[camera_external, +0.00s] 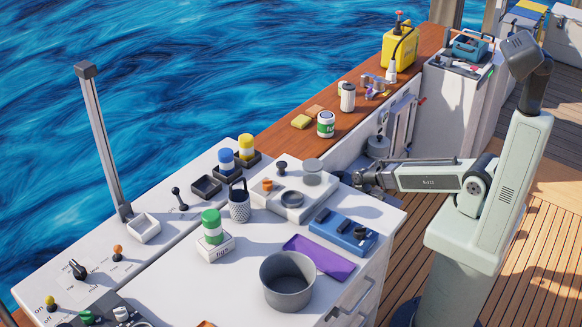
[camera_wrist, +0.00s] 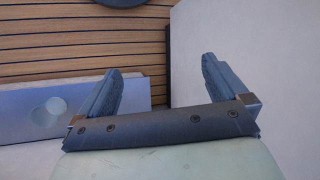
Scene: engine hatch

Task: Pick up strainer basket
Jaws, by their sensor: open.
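The strainer basket (camera_external: 239,207) looks like a grey, perforated cylinder with an arched handle. It stands upright on the white counter in the external view, left of the white box with knobs. My gripper (camera_external: 359,178) is at the counter's far right edge, well to the right of the basket and apart from it. In the wrist view my gripper (camera_wrist: 163,66) is open, with its two fingers spread and nothing between them. The basket does not show in the wrist view.
A grey pot (camera_external: 287,283), a purple tray (camera_external: 318,258) and a blue device (camera_external: 343,230) stand on the counter. The white knobbed box (camera_external: 295,195) lies between basket and gripper. A green-topped jar (camera_external: 212,226) stands near the basket. A tall post (camera_external: 102,145) rises at left.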

